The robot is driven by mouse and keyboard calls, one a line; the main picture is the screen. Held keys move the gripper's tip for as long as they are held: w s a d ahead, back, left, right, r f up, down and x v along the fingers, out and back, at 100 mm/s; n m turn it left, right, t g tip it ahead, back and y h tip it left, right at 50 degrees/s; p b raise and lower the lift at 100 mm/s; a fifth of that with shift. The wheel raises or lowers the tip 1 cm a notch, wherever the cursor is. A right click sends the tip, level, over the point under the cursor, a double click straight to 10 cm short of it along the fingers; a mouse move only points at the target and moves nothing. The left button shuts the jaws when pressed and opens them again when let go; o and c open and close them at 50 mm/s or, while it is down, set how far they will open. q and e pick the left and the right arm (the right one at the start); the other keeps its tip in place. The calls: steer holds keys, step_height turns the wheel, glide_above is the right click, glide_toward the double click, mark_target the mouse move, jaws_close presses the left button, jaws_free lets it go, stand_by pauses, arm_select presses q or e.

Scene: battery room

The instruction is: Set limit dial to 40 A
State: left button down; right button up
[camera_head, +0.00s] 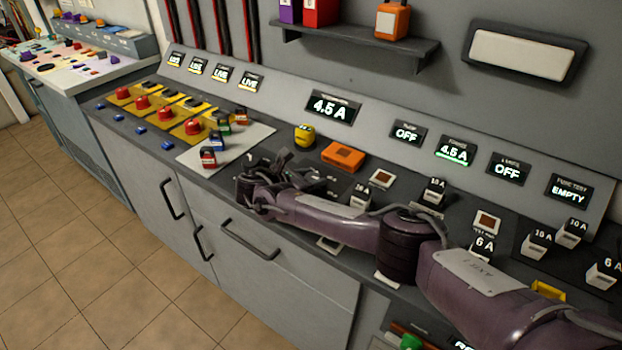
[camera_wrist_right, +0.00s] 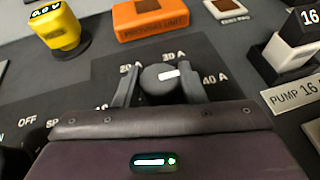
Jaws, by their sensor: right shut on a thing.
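The limit dial (camera_wrist_right: 165,84) is a dark round knob with a white mark, on a dark panel in the right wrist view. Labels 20 A, 30 A and 40 A (camera_wrist_right: 215,78) run around it from left to right. The white mark sits on the right part of the knob's face, and I cannot tell exactly which label it points to. My right gripper (camera_wrist_right: 160,88) is shut on the dial, one finger on each side. In the head view my right gripper (camera_head: 287,172) is over the console and hides most of the dial. My left gripper is not in view.
Behind the dial are a yellow 60 V piece (camera_wrist_right: 62,27) and an orange unit (camera_head: 343,156). Fuse-like blocks (camera_head: 434,190) stand to the right, red mushroom buttons (camera_head: 194,127) to the left. A display (camera_head: 331,107) reads 4.5 A. The floor in front is clear.

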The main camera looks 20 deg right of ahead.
steer(key=o, duration=1)
steer(key=shift+a, duration=0.1)
steer(key=v, duration=0.7)
steer(key=shift+s+a+r+b, duration=0.15)
steer(key=shift+a+b, duration=0.1)
steer(key=shift+b, duration=0.05)
steer(key=shift+a, duration=0.1)
